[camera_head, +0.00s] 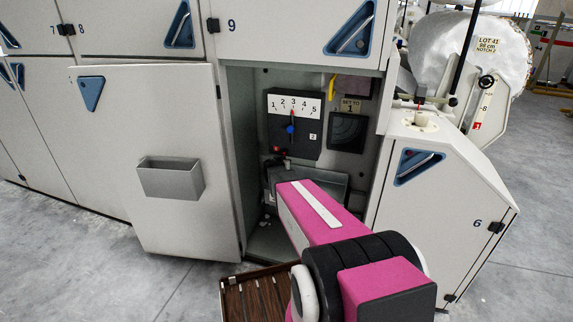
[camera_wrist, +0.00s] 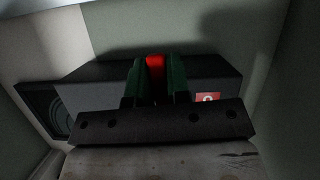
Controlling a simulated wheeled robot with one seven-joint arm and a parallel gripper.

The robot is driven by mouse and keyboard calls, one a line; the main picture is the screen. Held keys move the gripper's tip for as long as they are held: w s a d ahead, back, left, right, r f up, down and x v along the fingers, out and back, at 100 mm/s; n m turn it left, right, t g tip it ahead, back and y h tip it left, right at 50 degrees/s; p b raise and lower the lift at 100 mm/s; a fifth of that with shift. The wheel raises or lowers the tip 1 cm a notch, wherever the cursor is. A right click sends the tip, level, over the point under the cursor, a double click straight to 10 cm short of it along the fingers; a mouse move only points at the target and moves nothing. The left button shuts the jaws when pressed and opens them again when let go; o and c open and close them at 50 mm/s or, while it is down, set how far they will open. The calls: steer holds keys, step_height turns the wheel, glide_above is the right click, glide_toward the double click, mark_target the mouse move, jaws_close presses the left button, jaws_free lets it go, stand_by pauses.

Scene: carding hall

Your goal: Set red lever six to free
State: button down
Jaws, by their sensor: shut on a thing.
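In the wrist view, my gripper (camera_wrist: 155,68) has its two dark green fingers closed on a red lever (camera_wrist: 155,64), of which only a narrow red part shows between them. Behind it is a dark box (camera_wrist: 215,77) with a small red label (camera_wrist: 207,97); its white digit is too small to read surely. In the head view, my magenta arm reaches into an open cabinet, and my gripper's fingertips cannot be made out there. Which way the lever is set cannot be told.
A dial box (camera_head: 293,124) marked 1 to 5 has its red pointer near 3. The open cabinet door (camera_head: 150,115) carries a grey bin (camera_head: 171,180). Cabinet 6 (camera_head: 440,195) stands close on the right.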

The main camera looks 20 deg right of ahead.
steer(key=shift+w+a+m, duration=0.1)
steer(key=shift+a+m, duration=0.1)
steer(key=shift+m, duration=0.1)
steer(key=shift+y, duration=0.4)
steer(key=c, duration=1.1)
jaws_free()
steer(key=v, duration=1)
steer(key=shift+s+a, duration=0.3)
steer(key=shift+s, duration=0.05)
